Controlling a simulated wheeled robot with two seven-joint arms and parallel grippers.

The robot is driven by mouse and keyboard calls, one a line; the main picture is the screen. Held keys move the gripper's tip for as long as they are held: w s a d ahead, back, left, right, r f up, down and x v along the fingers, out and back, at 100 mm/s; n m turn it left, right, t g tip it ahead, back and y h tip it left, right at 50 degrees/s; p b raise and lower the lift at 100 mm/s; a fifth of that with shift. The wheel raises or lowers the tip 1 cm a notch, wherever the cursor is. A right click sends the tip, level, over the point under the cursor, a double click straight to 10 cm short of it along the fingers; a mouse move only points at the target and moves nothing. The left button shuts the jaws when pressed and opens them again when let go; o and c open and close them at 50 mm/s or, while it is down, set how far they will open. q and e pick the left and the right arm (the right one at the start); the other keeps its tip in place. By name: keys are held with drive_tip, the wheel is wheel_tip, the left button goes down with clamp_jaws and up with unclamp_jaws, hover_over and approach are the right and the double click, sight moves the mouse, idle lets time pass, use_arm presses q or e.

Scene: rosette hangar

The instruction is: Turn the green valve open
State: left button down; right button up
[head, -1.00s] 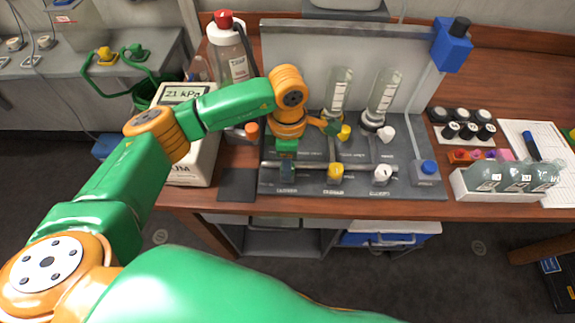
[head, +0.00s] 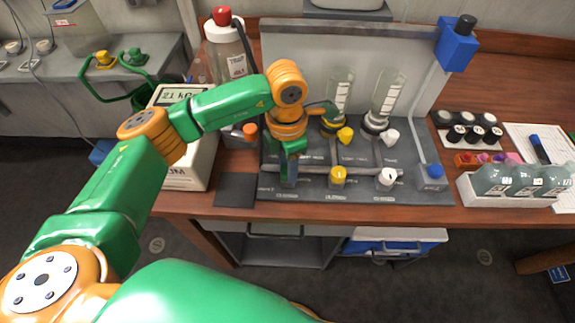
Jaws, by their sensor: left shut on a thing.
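My left gripper (head: 290,178) points down at the left end of the front pipe on the grey valve panel (head: 318,190). It is shut on the green valve, which its fingers and wrist almost wholly hide, so how far the handle is turned cannot be told. In the same front row are a yellow valve (head: 338,176) and a white valve (head: 387,179) to the right. My right gripper is not in view.
Behind the front row are another yellow valve (head: 345,134), another white valve (head: 391,136) and glass tubes (head: 385,98). A bottle rack (head: 512,200) stands right.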

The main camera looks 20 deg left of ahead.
use_arm(q)
drive_tip(key=shift+r, duration=0.1)
drive_tip(key=shift+c, duration=2.2)
unclamp_jaws()
wheel_tip(320, 180, up, 6)
drive_tip(key=shift+w+b, duration=0.15)
drive_tip(key=shift+b, duration=0.65)
drive_tip(key=shift+r, duration=0.5)
